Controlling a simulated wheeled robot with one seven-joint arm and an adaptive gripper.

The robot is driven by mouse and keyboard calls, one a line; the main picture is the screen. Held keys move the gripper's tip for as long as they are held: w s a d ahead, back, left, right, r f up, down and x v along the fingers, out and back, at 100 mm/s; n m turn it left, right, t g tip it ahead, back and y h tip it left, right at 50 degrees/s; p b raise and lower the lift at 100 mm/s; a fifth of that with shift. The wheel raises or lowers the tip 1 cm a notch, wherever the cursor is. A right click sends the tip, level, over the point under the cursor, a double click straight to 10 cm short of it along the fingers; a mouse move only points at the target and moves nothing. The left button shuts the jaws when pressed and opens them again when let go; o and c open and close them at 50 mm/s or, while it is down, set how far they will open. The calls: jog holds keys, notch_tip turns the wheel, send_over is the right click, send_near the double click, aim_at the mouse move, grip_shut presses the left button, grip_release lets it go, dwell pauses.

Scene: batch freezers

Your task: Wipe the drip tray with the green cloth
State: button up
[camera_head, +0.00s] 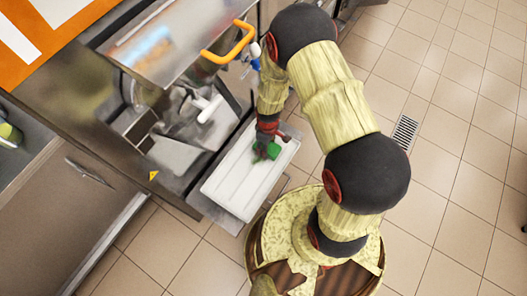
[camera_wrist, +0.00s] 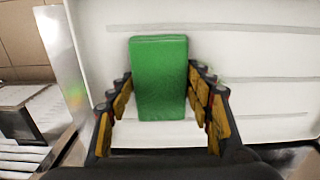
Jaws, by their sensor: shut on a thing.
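The white drip tray (camera_head: 232,190) lies below the front of the freezer, with its long side running diagonally in the head view. In the wrist view its pale ridged surface (camera_wrist: 250,45) fills most of the background. The green cloth (camera_head: 273,151) is at the tray's upper right end. In the wrist view the cloth (camera_wrist: 160,75) looks like a folded green block between the fingers. My gripper (camera_wrist: 162,105) is shut on the cloth, over the tray. I cannot tell whether the cloth touches the tray surface.
The steel batch freezer (camera_head: 165,50) with an orange handle (camera_head: 230,45) stands at the upper left of the tray. A white spout part (camera_head: 208,108) sits just above the tray. Tiled floor (camera_head: 450,170) with a drain grate (camera_head: 405,131) is open to the right.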

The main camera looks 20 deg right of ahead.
jog(key=shift+w+a+r, duration=0.2)
jog(key=shift+w+a, duration=0.05)
jog(key=shift+w, duration=0.1)
jog(key=shift+w+r+p, duration=0.1)
jog(key=shift+r+p, duration=0.2)
jog(key=shift+p, duration=0.05)
jog(key=shift+s+r+p, duration=0.15)
jog(key=shift+r+p, duration=0.9)
jog(key=shift+r, duration=0.3)
jog(key=shift+s+r+p, duration=0.15)
jog(key=shift+r+p, duration=0.85)
jog(key=shift+r, duration=0.3)
jog(key=shift+r+p, duration=1.2)
jog(key=shift+r, duration=0.35)
jog(key=shift+f, duration=0.15)
jog(key=shift+f+b, duration=2.5)
jog(key=shift+f, duration=1)
